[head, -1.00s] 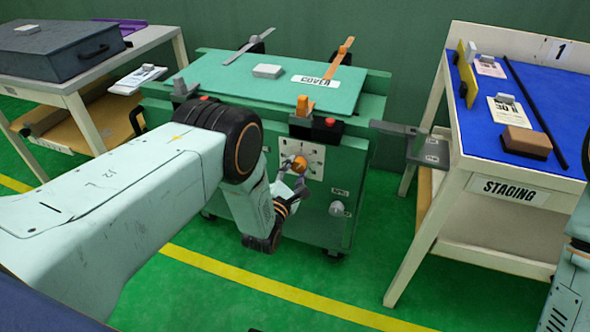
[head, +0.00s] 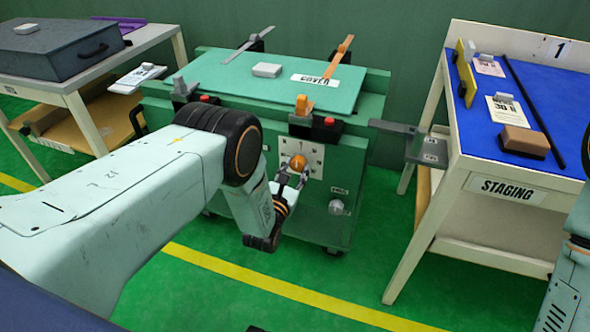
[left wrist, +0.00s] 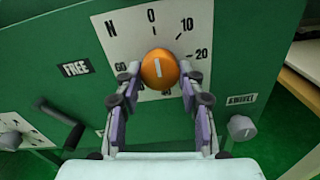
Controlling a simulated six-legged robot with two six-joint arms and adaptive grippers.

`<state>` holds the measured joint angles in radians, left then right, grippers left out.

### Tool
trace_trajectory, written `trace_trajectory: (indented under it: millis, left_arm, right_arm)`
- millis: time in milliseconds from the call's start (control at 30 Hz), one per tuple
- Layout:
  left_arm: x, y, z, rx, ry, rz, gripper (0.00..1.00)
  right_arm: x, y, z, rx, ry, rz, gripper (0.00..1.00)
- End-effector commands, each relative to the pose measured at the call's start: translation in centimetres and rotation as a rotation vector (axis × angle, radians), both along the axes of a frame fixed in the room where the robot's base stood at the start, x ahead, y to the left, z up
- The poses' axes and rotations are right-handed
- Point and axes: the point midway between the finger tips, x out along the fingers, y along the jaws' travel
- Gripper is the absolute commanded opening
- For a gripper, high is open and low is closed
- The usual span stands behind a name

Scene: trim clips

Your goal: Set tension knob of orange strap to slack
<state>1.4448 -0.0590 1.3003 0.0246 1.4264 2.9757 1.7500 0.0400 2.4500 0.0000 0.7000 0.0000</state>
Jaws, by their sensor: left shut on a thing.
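The orange tension knob (head: 298,161) sits on a white dial plate (head: 313,152) on the front of the green cart. My left gripper (head: 293,171) is shut on the knob from the front and below. In the left wrist view the knob (left wrist: 158,69) lies between the two fingertips, and its pale line stands almost upright, in line with the 0. The dial plate (left wrist: 118,32) there shows N, 0, 10, 20 and 60; the fingers and the knob hide its lower marks. The orange strap (head: 340,57) lies at the cart's back edge, with an orange clip (head: 302,105) at the front edge. My right gripper is out of view.
A grey knob (head: 336,207) is on the cart front, lower right of the dial. A FREE label (left wrist: 76,68) and a black handle (left wrist: 62,124) are left of it. A grey bracket (head: 428,148) juts out between the cart and the STAGING table (head: 505,190).

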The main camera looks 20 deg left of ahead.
Motion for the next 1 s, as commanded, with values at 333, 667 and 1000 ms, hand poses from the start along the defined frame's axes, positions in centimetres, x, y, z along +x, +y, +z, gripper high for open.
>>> trace_trajectory:
  millis: [333, 667, 1000]
  left_arm:
    - [-0.08, -0.03, -0.12, -0.015, 0.003, -0.001, 0.07]
    - [-0.06, -0.03, -0.08, -0.014, 0.003, -0.001, 0.54]
    - [-0.01, -0.01, -0.01, -0.013, 0.000, 0.000, 0.62]
  right_arm:
    - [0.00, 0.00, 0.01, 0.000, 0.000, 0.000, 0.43]
    - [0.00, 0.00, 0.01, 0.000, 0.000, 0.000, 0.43]
    - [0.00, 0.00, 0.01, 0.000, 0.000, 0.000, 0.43]
